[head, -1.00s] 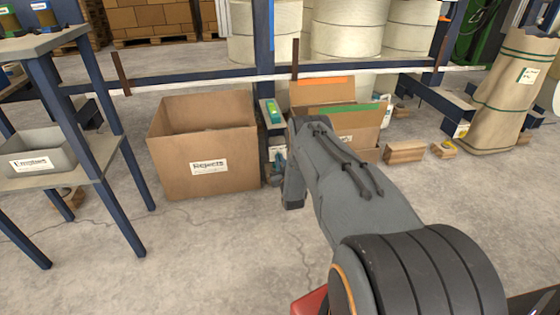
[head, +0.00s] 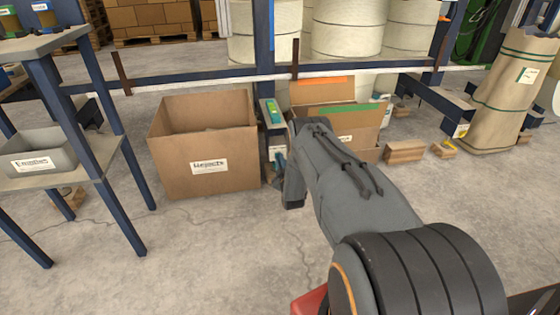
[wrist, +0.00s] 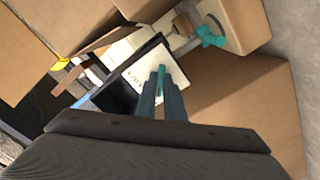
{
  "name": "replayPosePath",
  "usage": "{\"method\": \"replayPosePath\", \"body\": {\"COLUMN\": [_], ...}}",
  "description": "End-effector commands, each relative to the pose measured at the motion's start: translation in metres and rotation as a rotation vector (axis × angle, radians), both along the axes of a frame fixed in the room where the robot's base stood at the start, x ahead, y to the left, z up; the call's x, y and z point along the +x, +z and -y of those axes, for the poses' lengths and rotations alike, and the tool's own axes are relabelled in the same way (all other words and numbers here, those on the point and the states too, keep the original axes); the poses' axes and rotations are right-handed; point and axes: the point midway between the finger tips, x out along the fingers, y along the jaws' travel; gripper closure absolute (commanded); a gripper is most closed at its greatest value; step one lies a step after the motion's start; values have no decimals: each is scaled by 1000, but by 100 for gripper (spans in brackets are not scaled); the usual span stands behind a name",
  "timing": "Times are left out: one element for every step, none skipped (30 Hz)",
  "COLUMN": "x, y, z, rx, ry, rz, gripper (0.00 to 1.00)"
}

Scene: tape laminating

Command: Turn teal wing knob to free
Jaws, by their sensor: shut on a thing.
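In the wrist view my gripper (wrist: 160,92) is shut on a narrow teal piece (wrist: 161,73), which looks like the wing knob seen edge-on. Most of it is hidden between the fingers. Behind it is a white plate (wrist: 176,68) with dark lettering, only partly readable, beside a black panel (wrist: 122,88).
A cardboard box marked Rejects (head: 205,178) stands close left of my wrist. An open carton (head: 345,118) is behind it to the right. A separate teal winged piece (wrist: 210,37) shows at the wrist view's top. Floor is clear in front of the Rejects box.

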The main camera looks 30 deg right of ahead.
Motion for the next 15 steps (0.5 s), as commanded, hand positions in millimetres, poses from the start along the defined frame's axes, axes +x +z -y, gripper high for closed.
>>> {"method": "replayPosePath", "body": {"x": [-1, -1, -1, -1, -1, -1, -1, -1, -1, -1, -1, -1, -1, -1, -1], "y": [-2, -2, -2, -2, -2, -2, -2, -2, -2, -2, -2, -2, -2, -2, -2], "z": [-1, -1, 0, 0, 0, -1, -1, -1, -1, -1, -1, -1, -1, -1, -1], "rx": [-3, -5, -7, -8, -8, -9, -9, -8, -8, -8, -8, -8, -8, -8, -8], "ry": [0, 0, 0, 0, 0, 0, 0, 0, 0, 0, 1, 1, 1, 1, 0], "rz": [-4, -4, -5, -5, -5, -5, -5, -5, -5, -5, -6, -6, -6, -6, -5], "gripper": [100, 100, 100, 100, 100, 100, 100, 100, 100, 100, 100, 100, 100, 88, 81]}}
